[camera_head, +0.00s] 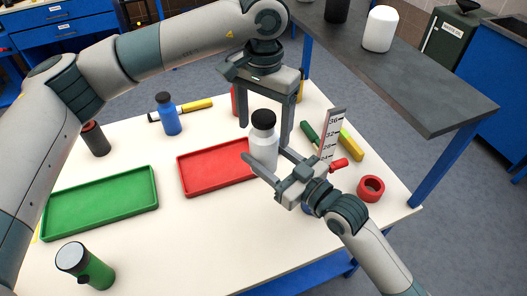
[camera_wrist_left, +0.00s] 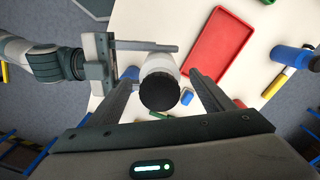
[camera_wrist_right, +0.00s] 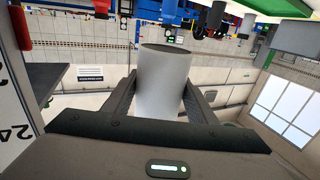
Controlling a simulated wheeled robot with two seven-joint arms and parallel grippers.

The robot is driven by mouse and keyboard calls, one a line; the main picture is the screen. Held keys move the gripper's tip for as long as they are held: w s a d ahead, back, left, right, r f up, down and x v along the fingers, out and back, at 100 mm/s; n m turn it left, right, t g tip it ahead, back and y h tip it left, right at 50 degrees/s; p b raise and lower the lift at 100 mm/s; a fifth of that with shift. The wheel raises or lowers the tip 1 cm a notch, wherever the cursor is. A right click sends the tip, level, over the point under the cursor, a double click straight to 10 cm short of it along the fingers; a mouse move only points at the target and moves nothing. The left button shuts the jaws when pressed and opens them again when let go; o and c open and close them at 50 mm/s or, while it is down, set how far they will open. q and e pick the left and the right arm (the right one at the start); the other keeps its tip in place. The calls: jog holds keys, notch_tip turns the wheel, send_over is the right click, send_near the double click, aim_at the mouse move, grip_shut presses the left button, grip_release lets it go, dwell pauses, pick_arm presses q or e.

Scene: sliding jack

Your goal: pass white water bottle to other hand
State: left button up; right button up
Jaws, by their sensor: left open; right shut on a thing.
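The white water bottle (camera_head: 264,148) with a black cap (camera_head: 263,119) is held upright above the table, near the right end of the red tray. My right gripper (camera_head: 266,160) is shut on the bottle's body from the right side. In the right wrist view the bottle (camera_wrist_right: 160,85) fills the space between the fingers. My left gripper (camera_head: 265,132) points down from above, open, with one finger on each side of the bottle's upper part. In the left wrist view the black cap (camera_wrist_left: 160,91) sits between its spread fingers, with gaps beside it.
A red tray (camera_head: 188,178) and a green tray (camera_head: 100,222) lie on the white table (camera_head: 190,245). A ruler (camera_head: 331,133) and a red tape roll (camera_head: 371,188) are at right.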

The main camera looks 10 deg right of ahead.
pick_arm(q)
notch_tip(320, 180, up, 7)
jog(key=shift+f, duration=0.2)
dwell(0.4)
